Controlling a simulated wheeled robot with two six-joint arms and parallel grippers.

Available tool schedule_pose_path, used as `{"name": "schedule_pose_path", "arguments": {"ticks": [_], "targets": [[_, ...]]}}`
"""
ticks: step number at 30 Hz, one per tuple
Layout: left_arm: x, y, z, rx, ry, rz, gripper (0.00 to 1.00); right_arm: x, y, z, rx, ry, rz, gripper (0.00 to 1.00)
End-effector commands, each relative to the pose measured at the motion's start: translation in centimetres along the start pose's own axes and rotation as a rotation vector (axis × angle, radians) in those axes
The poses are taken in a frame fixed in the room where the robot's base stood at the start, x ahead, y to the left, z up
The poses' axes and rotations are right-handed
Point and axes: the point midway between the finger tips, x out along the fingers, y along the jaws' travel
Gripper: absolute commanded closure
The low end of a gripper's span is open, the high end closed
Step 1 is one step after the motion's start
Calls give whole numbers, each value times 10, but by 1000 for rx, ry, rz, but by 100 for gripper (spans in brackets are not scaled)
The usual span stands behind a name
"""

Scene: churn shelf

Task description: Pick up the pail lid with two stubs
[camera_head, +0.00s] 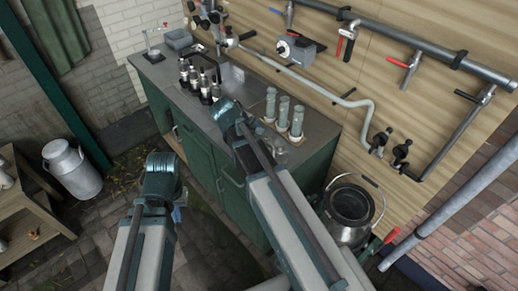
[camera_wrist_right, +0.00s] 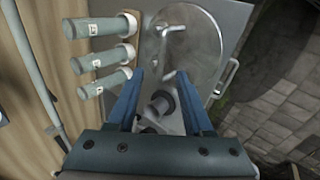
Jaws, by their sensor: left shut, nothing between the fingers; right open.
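In the right wrist view, a round, shiny grey lid (camera_wrist_right: 205,45) lies flat on the counter, with a bent rod-like handle (camera_wrist_right: 172,42) on it. A short stub with a dark round end (camera_wrist_right: 160,105) stands up between my right fingers; a second stub I cannot make out clearly. My right gripper (camera_wrist_right: 160,75) is open over the lid's near edge, its fingers on either side of the stub and not closed on it. In the head view my right arm hides the lid. My left gripper (camera_head: 177,213) is shut and empty, low in front of the green cabinet.
Three grey-green cylinders (camera_wrist_right: 105,54) stand in a wooden rack beside the lid. Dark bottles (camera_head: 205,85) stand further along the counter (camera_head: 165,75). A metal pail (camera_head: 350,208) is at the right, a milk churn (camera_head: 72,168) at the left. Pipes and taps line the wall.

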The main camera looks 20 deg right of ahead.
Motion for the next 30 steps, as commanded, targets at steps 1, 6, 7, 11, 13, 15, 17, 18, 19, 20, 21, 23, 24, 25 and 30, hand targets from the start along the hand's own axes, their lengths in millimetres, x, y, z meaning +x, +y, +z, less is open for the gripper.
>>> {"name": "schedule_pose_path", "arguments": {"ticks": [1, 6, 7, 11, 13, 15, 17, 18, 19, 20, 21, 23, 24, 25, 30], "targets": [[2, 0, 0, 0, 0, 0, 100, 2, -1, 0, 0, 0, -1, 49], [14, 1, -1, 0, 0, 0, 100, 16, -3, 0, 2, 0, -2, 49], [18, 2, -1, -1, 0, 0, 100, 19, -3, 0, 2, 0, -2, 49], [35, 3, -2, -1, 0, 0, 100, 39, -5, -1, 2, 0, -2, 49], [45, 4, -3, -1, 0, 0, 100, 51, -5, -1, 3, 0, -2, 49], [55, 5, -3, -2, 0, 0, 100, 63, -5, -1, 3, -1, -2, 49], [62, 6, -4, -2, 0, 0, 100, 72, -5, -1, 2, -1, -2, 49], [67, 6, -4, -2, 0, 0, 100, 78, -5, -1, 2, -1, -2, 49], [69, 7, -4, -2, 0, 0, 100, 81, -4, -1, 2, -1, -2, 49], [71, 7, -4, -2, 0, 0, 100, 84, -4, -1, 2, -1, -2, 49], [73, 7, -4, -2, 0, 0, 100, 86, -4, -1, 2, 0, -2, 49], [74, 7, -4, -2, 0, 0, 100, 88, -3, -1, 2, 0, -2, 49], [73, 7, -4, -2, 0, 0, 100, 88, -2, -1, 2, 1, -2, 49], [73, 7, -4, -2, 0, 0, 100, 87, -2, -1, 1, 1, -2, 49], [76, 7, -4, -2, 0, 0, 100, 91, -3, -1, 2, 1, -2, 49]]}}
